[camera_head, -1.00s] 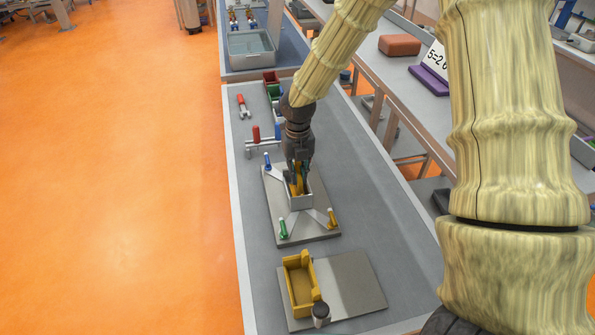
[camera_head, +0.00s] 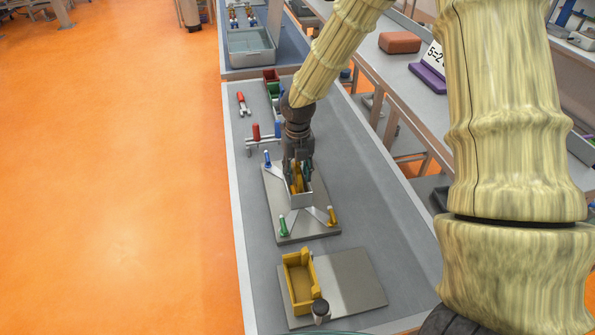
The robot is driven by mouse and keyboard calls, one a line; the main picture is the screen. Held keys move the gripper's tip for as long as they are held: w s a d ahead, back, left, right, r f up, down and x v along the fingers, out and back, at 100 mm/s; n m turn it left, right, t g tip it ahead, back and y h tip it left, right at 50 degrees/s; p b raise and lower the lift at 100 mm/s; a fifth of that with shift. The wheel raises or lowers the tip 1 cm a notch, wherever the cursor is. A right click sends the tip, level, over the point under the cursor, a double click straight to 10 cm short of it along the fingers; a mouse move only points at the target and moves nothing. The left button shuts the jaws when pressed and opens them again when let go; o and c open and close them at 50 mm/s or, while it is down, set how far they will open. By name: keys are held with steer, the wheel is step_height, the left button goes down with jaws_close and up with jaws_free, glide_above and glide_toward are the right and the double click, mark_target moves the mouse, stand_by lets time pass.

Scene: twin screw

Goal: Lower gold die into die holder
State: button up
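The die holder (camera_head: 301,200) is a grey open box in the middle of a metal plate (camera_head: 314,233) on the workbench. The gold die (camera_head: 296,185) shows as a narrow gold piece at the holder's opening, partly hidden by my gripper and the holder wall. My gripper (camera_head: 299,172) points down over the holder, with its fingers at the gold die. The fingers are small and dark here, so I cannot tell whether they grip it or stand apart.
A yellow open bin (camera_head: 300,283) and a dark-topped cylinder (camera_head: 320,311) sit on a nearer plate (camera_head: 350,283). Red-handled tools (camera_head: 241,102) lie farther back. The bench's right side is clear.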

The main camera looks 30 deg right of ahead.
step_height(320, 180, up, 12)
stand_by(0.9)
